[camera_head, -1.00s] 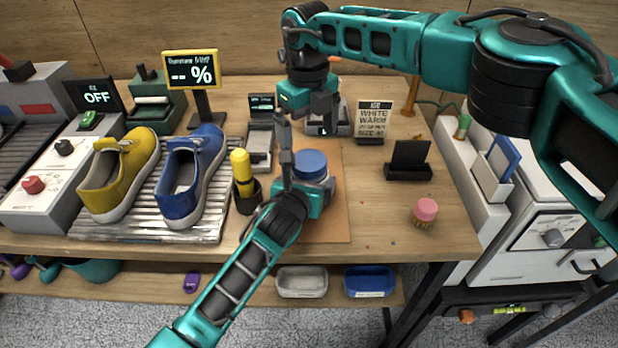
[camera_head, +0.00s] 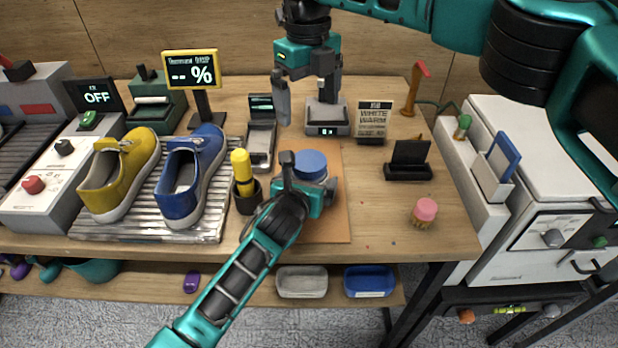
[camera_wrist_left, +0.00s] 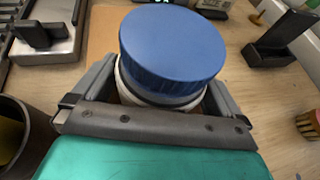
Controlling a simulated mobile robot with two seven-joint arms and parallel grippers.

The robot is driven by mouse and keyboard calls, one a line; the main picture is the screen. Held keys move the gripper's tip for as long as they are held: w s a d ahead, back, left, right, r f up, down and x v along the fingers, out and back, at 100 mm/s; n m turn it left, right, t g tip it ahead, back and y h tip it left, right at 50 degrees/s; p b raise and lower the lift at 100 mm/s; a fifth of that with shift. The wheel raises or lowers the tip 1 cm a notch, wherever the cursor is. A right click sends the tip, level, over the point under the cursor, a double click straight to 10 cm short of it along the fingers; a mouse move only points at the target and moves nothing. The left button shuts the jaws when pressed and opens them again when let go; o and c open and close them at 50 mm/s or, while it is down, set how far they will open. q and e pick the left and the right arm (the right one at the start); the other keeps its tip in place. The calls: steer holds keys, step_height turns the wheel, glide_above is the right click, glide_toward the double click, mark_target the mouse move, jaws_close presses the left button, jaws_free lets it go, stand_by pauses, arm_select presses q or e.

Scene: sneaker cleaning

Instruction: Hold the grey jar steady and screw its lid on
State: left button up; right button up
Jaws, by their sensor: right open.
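The grey jar (camera_wrist_left: 128,90) stands on the brown mat, mostly hidden under its blue lid (camera_head: 310,164). In the left wrist view the lid (camera_wrist_left: 173,45) sits on top of the jar, with a dark band under its rim. I cannot tell how tightly it is screwed on. My left gripper (camera_head: 308,182) is closed around the jar, with a finger on each side below the lid. My right gripper (camera_head: 305,98) is open and empty, pointing down above and behind the jar, clear of the lid.
A yellow shoe (camera_head: 118,175) and a blue shoe (camera_head: 190,178) sit on a ribbed rack at left. A black cup (camera_head: 246,194) with a yellow-handled tool stands left of the jar. A pink brush (camera_head: 425,212) and black stand (camera_head: 408,170) are right. The front-right tabletop is mostly clear.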

arm_select(q)
steer(key=shift+s+a+r, duration=0.15)
steer(key=shift+s+r, duration=0.1)
steer(key=shift+s, duration=0.2)
steer(key=v, duration=1.2)
steer(key=shift+p, duration=0.35)
steer(key=shift+w, duration=0.1)
